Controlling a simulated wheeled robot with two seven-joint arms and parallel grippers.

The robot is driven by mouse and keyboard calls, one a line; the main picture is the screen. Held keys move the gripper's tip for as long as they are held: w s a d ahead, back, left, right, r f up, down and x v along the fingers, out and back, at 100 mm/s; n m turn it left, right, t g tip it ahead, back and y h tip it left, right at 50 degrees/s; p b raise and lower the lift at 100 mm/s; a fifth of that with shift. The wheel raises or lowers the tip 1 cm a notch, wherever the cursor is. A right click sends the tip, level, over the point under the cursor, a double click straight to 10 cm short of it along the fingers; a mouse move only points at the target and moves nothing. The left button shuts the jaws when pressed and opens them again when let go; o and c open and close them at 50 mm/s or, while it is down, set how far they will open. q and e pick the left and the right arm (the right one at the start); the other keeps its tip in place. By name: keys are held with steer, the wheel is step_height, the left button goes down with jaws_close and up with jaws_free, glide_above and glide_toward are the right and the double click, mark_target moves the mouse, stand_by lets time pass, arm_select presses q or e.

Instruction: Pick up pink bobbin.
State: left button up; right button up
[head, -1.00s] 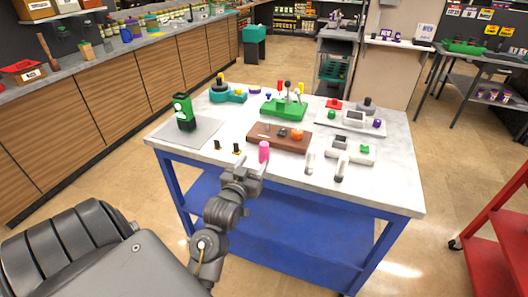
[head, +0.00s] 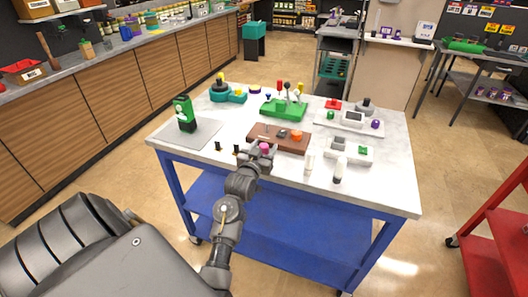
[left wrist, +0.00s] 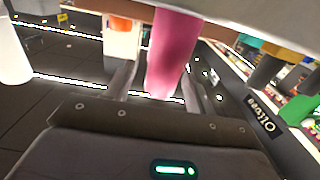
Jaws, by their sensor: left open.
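The pink bobbin (head: 265,147) is at the near edge of the white tabletop, just in front of the brown wooden block. My left gripper (head: 259,154) reaches it from the front and hides most of it. In the left wrist view the bobbin (left wrist: 172,50) is large and lies between the two fingers of the gripper (left wrist: 160,88). The gripper is open, with a gap visible between the bobbin and at least the left finger. My right gripper is not in view.
The brown block (head: 262,138) with small parts lies right behind the bobbin. White cylinders (head: 310,160) stand to the right, and small black pegs (head: 218,146) to the left. A green fixture (head: 272,112) is farther back. A grey mat (head: 207,132) lies at the left.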

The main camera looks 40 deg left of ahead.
arm_select(q)
steer(key=shift+c, duration=0.2)
steer(key=c, duration=0.9)
steer(key=shift+c, duration=0.4)
steer(key=shift+r, duration=0.15)
steer(key=shift+r, duration=0.3)
step_height(320, 180, up, 3)
steer(key=shift+s+f+b, duration=0.1)
steer(key=shift+f+b, duration=0.05)
steer(key=shift+b, duration=0.5)
steer(key=s+d+r+p, duration=0.2)
steer(key=s+d+r, duration=0.4)
steer(key=s+r, duration=0.3)
steer(key=s, duration=0.3)
steer(key=shift+s+r, duration=0.25)
